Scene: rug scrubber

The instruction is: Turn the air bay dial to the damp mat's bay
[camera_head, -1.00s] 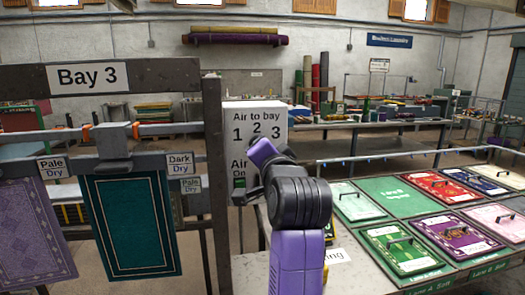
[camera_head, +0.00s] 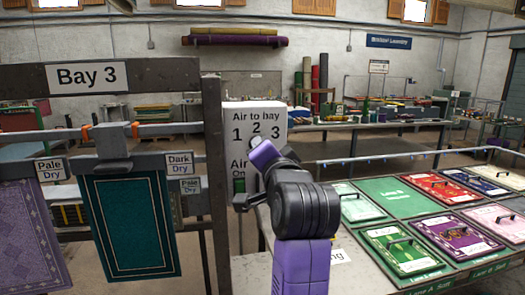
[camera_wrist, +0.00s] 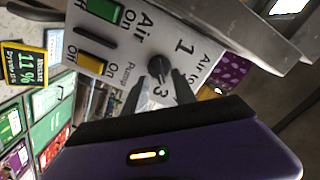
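The white control panel (camera_head: 244,115) reads "Air to bay" with 1, 2 and 3. Its black dial (camera_wrist: 160,67) shows in the wrist view; in the head view my arm hides it. My gripper (camera_wrist: 158,88) is open, its two dark fingers pointing at the dial, one toward each side. I cannot tell whether they touch it. The dial's setting is unclear. A teal mat (camera_head: 130,230) hangs near the "Bay 3" sign (camera_head: 87,77), and a patterned purple mat (camera_head: 30,235) hangs to its left.
The panel also has a green air switch (camera_wrist: 105,11) and a yellow pump switch (camera_wrist: 93,63). A dark display (camera_wrist: 28,68) reads 11%. A post (camera_head: 215,170) stands close left of the panel. A bench with several mats (camera_head: 395,197) is to the right.

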